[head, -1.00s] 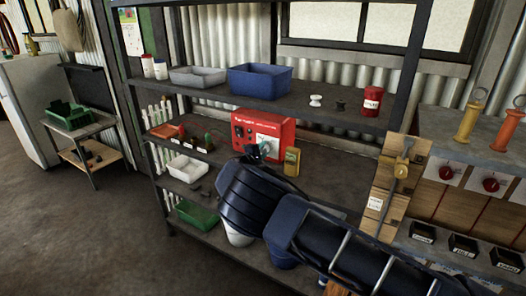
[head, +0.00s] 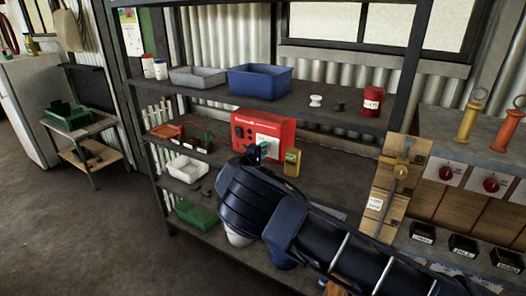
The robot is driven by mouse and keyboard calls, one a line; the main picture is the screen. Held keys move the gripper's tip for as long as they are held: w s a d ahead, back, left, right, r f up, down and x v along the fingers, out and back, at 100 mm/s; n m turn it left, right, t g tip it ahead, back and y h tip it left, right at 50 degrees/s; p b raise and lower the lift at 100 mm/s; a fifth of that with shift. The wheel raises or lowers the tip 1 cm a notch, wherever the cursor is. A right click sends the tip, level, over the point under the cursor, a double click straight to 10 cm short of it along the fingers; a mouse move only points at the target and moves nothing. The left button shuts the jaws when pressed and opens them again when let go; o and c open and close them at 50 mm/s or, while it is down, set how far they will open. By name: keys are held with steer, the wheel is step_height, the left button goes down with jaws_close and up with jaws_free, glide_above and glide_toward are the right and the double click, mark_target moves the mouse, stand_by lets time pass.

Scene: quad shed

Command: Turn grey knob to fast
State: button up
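A red box (head: 272,124) stands on the middle shelf, with a white panel (head: 268,140) and dark round parts on the left of its front. My gripper (head: 259,153) is at the lower part of that front, in front of the white panel. A small teal piece shows at its tip. The grey knob cannot be made out; my gripper and wrist cover the lower panel. I cannot tell whether the fingers are open, shut or touching a knob.
A yellow meter-like item (head: 292,162) stands close right of my gripper. Small items with leads lie left of the box. A blue bin (head: 260,82) and grey tray (head: 197,77) sit on the shelf above. A wooden lever board (head: 392,190) stands right of my arm.

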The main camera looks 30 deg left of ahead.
steer(key=o, duration=0.4)
steer(key=s, duration=1.1)
steer(key=shift+r, duration=0.1)
steer(key=shift+w, duration=0.1)
